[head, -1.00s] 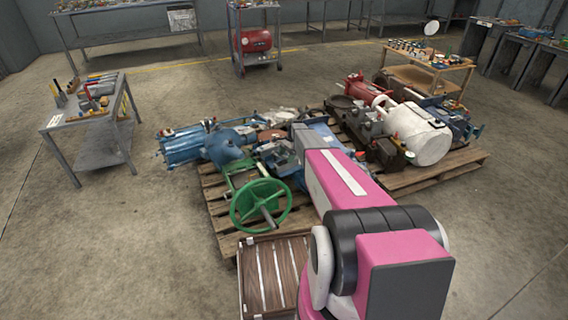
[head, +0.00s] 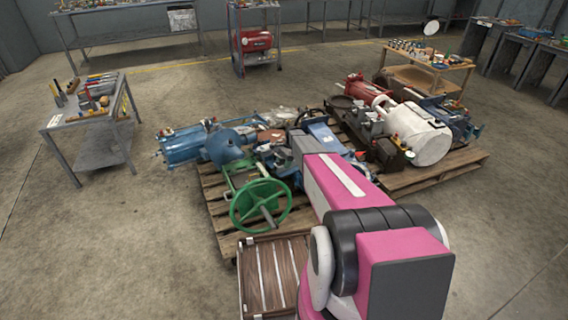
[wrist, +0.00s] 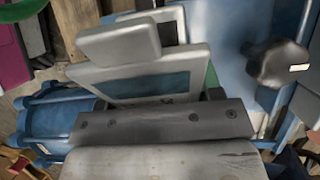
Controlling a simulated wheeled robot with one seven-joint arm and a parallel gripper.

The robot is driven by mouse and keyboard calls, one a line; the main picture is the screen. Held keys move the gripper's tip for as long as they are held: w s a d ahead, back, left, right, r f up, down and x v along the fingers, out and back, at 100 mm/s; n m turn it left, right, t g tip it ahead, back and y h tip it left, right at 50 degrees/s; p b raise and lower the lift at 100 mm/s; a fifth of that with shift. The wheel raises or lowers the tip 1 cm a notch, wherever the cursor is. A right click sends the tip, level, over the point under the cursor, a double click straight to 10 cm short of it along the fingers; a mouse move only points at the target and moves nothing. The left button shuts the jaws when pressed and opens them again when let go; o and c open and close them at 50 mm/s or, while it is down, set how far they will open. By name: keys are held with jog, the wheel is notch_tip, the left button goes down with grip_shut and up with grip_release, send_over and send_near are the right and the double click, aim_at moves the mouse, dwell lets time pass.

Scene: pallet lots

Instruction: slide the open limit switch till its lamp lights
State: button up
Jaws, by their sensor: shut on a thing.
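In the wrist view my gripper (wrist: 150,98) is close against machinery, with pale grey parts above and below the middle of the picture. It is shut on what looks like the limit switch (wrist: 160,86), a grey housing with a dark blue face. A dark grey bar with several bolts (wrist: 165,122) crosses just below it. I cannot make out a lamp, lit or unlit. In the head view my pink arm reaches over the left pallet (head: 228,244) and hides the gripper and the switch.
A green handwheel (head: 260,206) stands at the pallet's front. Blue machinery (head: 182,146) lies to its left. In the wrist view a dark knob (wrist: 277,63) sits close on the right. A white tank (head: 418,132) lies on the right pallet.

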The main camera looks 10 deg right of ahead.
jog(key=shift+w, duration=0.2)
jog(key=o, duration=1.2)
jog(key=shift+o, duration=0.2)
jog(key=shift+r, duration=0.1)
jog(key=v, duration=1)
jog(key=shift+w+d+r, duration=0.1)
jog(key=shift+r, duration=0.2)
